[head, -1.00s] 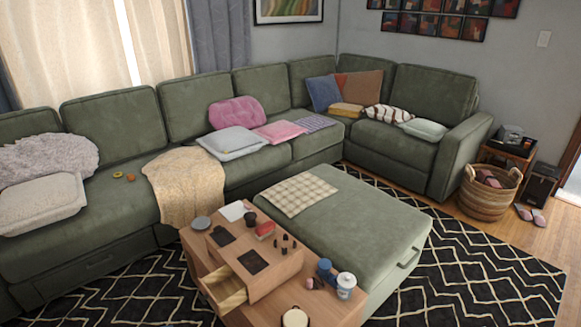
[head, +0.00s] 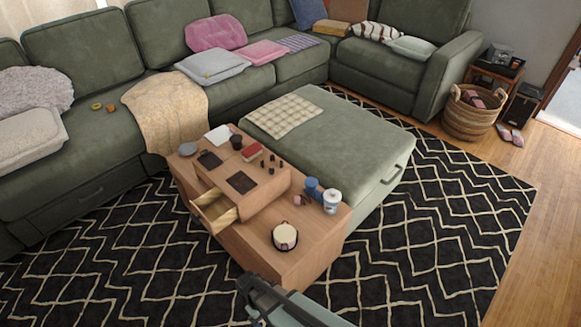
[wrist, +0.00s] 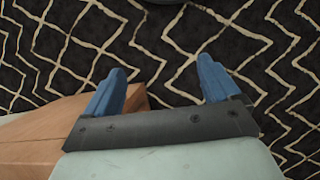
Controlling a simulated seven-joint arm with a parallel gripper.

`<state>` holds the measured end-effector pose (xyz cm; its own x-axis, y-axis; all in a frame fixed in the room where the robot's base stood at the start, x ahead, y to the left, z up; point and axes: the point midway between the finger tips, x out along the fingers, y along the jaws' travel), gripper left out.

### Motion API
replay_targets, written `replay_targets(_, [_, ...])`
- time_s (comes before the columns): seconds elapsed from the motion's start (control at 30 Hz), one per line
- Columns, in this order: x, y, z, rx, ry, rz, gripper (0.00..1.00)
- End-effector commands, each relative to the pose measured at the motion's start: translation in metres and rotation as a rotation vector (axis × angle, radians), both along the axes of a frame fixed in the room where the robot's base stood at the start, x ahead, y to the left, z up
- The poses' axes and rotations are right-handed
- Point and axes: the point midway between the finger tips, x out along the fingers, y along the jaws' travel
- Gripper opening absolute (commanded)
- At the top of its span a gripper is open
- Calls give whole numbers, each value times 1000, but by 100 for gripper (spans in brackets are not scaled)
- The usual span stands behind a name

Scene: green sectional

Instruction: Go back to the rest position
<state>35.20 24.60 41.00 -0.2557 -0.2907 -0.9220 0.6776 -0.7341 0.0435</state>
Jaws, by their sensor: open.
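My gripper shows in the wrist view (wrist: 160,88) with its two blue fingers spread wide apart and nothing between them. It hangs over the black and cream zigzag rug (wrist: 180,40). In the head view, part of my arm enters at the bottom centre, in front of the near end of the wooden coffee table (head: 300,262); the fingertips cannot be made out there. The table's corner also shows at the left of the wrist view (wrist: 50,125).
The table holds a cream round pot (head: 285,237), a white jar (head: 332,201), a blue object (head: 312,188) and a red item (head: 252,152). Its drawer (head: 215,210) is open. A green ottoman (head: 345,140) stands beside it. The rug to the right is clear.

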Motion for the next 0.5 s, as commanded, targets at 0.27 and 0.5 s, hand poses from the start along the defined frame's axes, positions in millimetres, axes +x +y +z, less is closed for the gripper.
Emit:
replay_targets(0.27, [-37,-87,19,-4,76,-206,89])
replay_targets(0.5, [-62,-145,28,-23,117,-349,89])
